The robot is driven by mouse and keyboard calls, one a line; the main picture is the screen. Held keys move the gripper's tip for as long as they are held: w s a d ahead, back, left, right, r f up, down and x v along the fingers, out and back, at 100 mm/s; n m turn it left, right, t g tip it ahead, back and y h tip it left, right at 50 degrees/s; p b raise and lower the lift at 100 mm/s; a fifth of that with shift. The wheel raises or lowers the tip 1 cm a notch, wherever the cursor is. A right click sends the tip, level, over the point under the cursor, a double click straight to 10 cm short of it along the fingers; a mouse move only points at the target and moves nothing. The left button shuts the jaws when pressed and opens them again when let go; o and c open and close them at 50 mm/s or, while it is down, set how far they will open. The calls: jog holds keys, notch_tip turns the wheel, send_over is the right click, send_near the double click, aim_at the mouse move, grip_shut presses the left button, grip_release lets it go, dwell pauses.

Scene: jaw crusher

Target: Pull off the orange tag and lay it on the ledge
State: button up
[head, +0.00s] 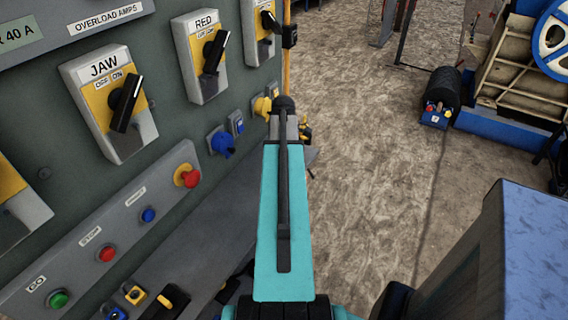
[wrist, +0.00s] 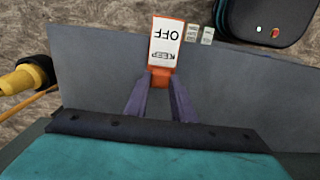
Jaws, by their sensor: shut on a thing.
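The orange tag (wrist: 164,46) shows in the wrist view, with a white face reading KEEP OFF upside down. My gripper (wrist: 162,78) is shut on its near orange end. The tag points away from the fingers. The grey ledge (wrist: 95,70) lies beneath the fingers and the tag in the wrist view; whether the tag touches it I cannot tell. In the head view part of the ledge (head: 228,220) shows beside my arm. My arm hides the gripper and the tag there.
A panel with a JAW switch (head: 123,102), a RED switch (head: 212,55) and push buttons stands at left.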

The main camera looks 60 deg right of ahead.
jog(key=shift+f, duration=0.25)
jog(key=o, duration=1.1)
notch_tip(320, 180, up, 14)
jog(key=b, duration=0.1)
dwell(0.4)
jog(key=shift+f, duration=0.1)
dwell(0.5)
